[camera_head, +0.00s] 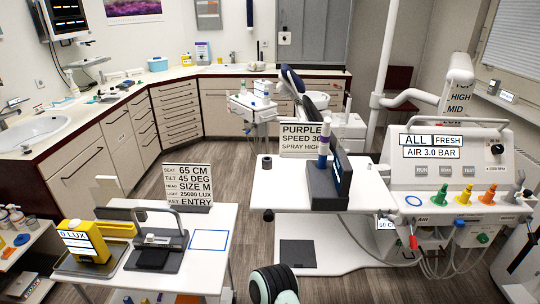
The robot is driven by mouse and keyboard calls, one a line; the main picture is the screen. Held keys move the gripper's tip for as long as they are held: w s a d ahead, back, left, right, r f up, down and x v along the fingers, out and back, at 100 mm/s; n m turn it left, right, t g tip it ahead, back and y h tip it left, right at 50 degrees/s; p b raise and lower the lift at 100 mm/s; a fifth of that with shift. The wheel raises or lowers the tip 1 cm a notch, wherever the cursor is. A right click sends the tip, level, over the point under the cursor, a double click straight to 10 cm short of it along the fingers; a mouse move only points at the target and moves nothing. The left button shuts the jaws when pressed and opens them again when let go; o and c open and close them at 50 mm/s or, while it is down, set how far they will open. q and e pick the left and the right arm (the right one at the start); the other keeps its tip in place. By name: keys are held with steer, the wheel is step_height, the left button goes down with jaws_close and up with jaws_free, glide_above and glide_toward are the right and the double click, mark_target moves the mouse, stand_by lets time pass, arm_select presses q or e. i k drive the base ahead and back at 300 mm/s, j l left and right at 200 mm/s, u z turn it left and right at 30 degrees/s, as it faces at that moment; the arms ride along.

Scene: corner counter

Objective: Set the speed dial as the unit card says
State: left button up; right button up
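The white unit (400,178) stands at the right. Its display (430,145) reads "ALL", "FRESH" and "AIR 3.0 BAR". A small dark round dial (497,148) sits on its upper right front, above a small label that looks like an rpm value; the dial's setting is too small to read. A card (305,139) on the middle table reads "PURPLE", "SPEED 30" and "SPRAY HIGH", with its right end partly covered.
Coloured knobs (463,194) and hanging hoses line the unit's front. Floor shows between the tables.

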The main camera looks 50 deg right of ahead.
mark_target(495, 148)
steer(key=z, duration=2.95)
